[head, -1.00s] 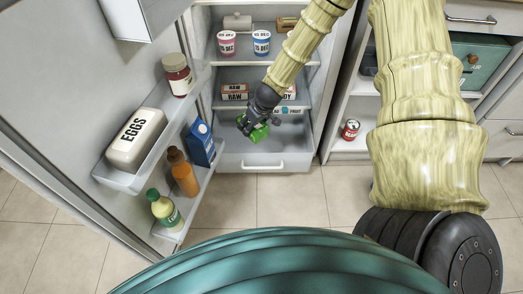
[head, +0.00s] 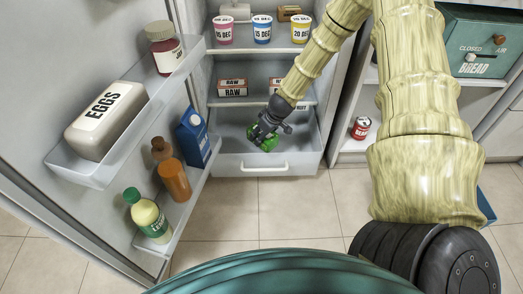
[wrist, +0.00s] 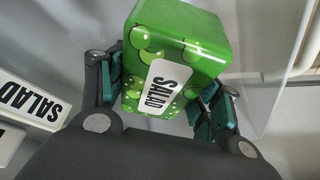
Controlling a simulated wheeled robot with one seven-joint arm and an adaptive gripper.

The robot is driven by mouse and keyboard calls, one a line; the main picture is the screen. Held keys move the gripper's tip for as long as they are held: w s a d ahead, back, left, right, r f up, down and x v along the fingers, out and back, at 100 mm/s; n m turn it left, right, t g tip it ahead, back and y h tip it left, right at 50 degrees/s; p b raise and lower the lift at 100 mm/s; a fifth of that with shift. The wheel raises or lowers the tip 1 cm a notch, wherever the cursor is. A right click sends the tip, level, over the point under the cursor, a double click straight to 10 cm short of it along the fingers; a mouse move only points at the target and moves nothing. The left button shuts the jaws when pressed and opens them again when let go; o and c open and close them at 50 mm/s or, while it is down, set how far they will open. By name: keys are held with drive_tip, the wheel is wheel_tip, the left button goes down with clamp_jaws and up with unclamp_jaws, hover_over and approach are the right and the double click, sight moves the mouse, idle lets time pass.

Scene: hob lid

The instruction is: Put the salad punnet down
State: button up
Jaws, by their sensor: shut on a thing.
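The salad punnet (head: 270,144) is a green box with a white SALAD label. In the head view it shows small and partly hidden behind my gripper (head: 264,137). In the wrist view the punnet (wrist: 200,30) is large, tilted, between my two fingers (wrist: 165,82), which are shut on it. The punnet is over the open pale drawer (head: 222,164) at the bottom of the fridge. I cannot tell whether it touches the drawer floor. A white plate reading SALAD (wrist: 30,100) lies at the left of the wrist view.
The open fridge door at left carries an egg box (head: 105,118), a jar (head: 165,50), a blue carton (head: 194,138) and bottles. Shelves above the drawer hold dated pots (head: 262,30) and RAW boxes (head: 232,87). A red can (head: 361,128) stands in the cabinet at right.

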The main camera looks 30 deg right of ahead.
sight(272, 137)
wheel_tip(272, 137, down, 10)
drive_tip(key=b, duration=0.5)
drive_tip(key=shift+d+b, duration=0.1)
drive_tip(key=shift+b, duration=0.2)
drive_tip(key=shift+r, duration=0.15)
drive_tip(key=shift+s, duration=0.1)
drive_tip(key=o, duration=1.2)
drive_tip(key=p+v, duration=0.7)
drive_tip(key=v, duration=0.5)
